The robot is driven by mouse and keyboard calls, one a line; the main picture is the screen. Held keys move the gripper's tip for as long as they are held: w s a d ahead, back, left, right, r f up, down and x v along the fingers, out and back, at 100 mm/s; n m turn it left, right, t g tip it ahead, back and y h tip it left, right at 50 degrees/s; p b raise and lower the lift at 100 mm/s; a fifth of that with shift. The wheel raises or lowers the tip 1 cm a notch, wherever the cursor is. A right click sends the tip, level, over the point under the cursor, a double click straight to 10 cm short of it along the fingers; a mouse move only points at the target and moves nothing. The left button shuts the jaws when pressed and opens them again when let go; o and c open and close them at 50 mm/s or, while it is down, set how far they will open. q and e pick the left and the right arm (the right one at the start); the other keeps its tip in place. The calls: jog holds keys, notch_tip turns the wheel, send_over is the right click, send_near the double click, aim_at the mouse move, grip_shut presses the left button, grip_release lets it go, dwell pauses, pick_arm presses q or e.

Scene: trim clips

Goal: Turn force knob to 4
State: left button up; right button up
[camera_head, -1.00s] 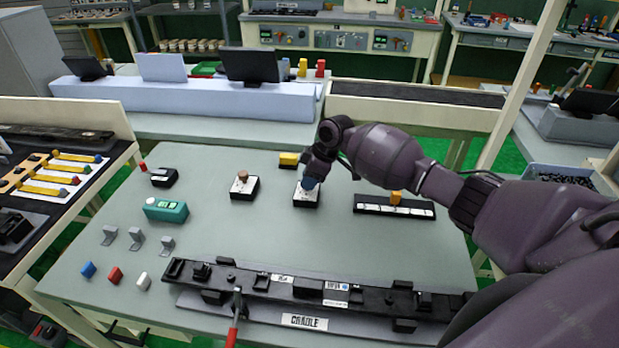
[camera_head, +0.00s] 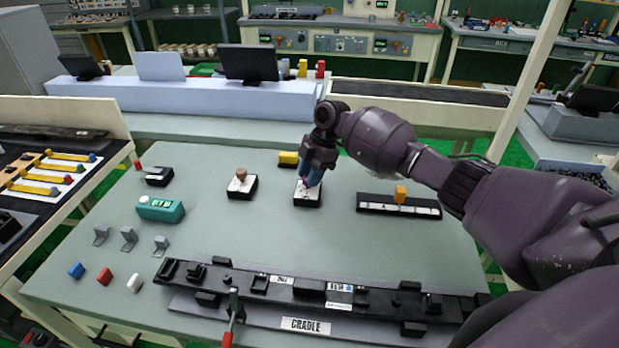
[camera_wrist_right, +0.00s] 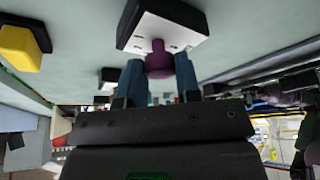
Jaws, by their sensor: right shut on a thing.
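A purple knob (camera_wrist_right: 158,60) stands on a white-topped black box (camera_wrist_right: 172,22) in the right wrist view. The box also shows in the head view (camera_head: 306,197), near the middle of the table. My right gripper (camera_head: 309,181) points down at this box, and its blue fingers are on either side of the knob, shut on it. The fingers largely hide the knob in the head view. I cannot read the dial marks or tell the setting. A similar box with a brown knob (camera_head: 241,174) stands to the left. My left gripper is not in view.
A yellow block (camera_head: 288,158) sits just behind the gripped knob's box. A black strip with an orange lever (camera_head: 400,194) lies to the right. The black cradle fixture (camera_head: 262,283) spans the table's front. The table between the box and the cradle is clear.

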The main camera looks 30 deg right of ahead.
jog(key=shift+n, duration=0.4)
jog(key=o, duration=0.9)
jog(key=shift+o, duration=0.2)
jog(key=shift+r, duration=0.1)
jog(key=v, duration=1)
jog(key=shift+r, duration=0.35)
jog(key=shift+d+f, duration=0.1)
